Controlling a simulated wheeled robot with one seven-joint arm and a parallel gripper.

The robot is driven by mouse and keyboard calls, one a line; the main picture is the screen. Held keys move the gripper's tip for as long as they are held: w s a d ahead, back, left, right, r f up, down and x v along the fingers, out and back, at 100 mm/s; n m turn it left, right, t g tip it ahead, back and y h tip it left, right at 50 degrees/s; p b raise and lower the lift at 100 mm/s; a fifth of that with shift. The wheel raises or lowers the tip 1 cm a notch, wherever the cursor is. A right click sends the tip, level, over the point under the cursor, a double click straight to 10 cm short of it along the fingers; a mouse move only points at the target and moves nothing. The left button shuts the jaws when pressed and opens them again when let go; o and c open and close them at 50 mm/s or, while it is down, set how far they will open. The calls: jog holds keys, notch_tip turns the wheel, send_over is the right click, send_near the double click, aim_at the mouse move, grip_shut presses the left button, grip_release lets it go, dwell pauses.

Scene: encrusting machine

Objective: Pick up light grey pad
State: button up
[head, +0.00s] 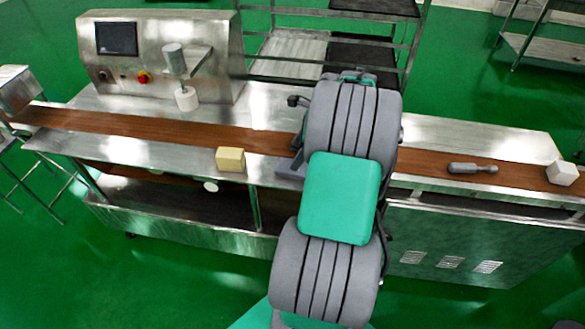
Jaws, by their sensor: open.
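A grey block-like pad (288,169) lies at the front edge of the machine's steel top, beside the brown belt. Its right side is hidden behind my arm. My gripper (297,148) shows only as a small dark part at the left edge of my arm, just above and behind the pad. Its fingertips are mostly hidden, and I cannot tell whether they touch the pad. The gripper is open.
A pale yellow block (230,159) sits left of the pad. A grey handled tool (472,168) and a white block (562,173) lie on the belt (150,124) at right. The machine's control housing (160,55) and white nozzle (187,98) stand at back left.

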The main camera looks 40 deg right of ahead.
jog(key=shift+s+d+f+m, duration=0.25)
jog(key=shift+d+f+m, duration=0.2)
jog(key=shift+d+m, duration=0.1)
jog(key=shift+s+d+f+m, duration=0.2)
jog(key=shift+d+f+m, duration=0.25)
jog(key=shift+d, duration=0.1)
jog(key=x, duration=0.7)
jog(key=shift+w, duration=0.25)
jog(key=shift+r, duration=0.1)
jog(key=c, duration=1.1)
jog(key=shift+r, duration=0.45)
jog(key=v, duration=0.3)
jog(key=shift+w+a, duration=0.15)
jog(key=shift+w, duration=0.05)
jog(key=s+r, duration=0.3)
jog(key=r, duration=0.1)
jog(key=shift+s+d+r, duration=0.2)
jog(key=shift+s+d, duration=0.05)
jog(key=shift+s, duration=0.1)
jog(key=s+r, duration=0.1)
jog(key=s, duration=0.2)
jog(key=s+r, duration=0.2)
jog(key=s, duration=0.1)
jog(key=s+d+r, duration=0.1)
jog(key=s+r, duration=0.1)
jog(key=s, duration=0.2)
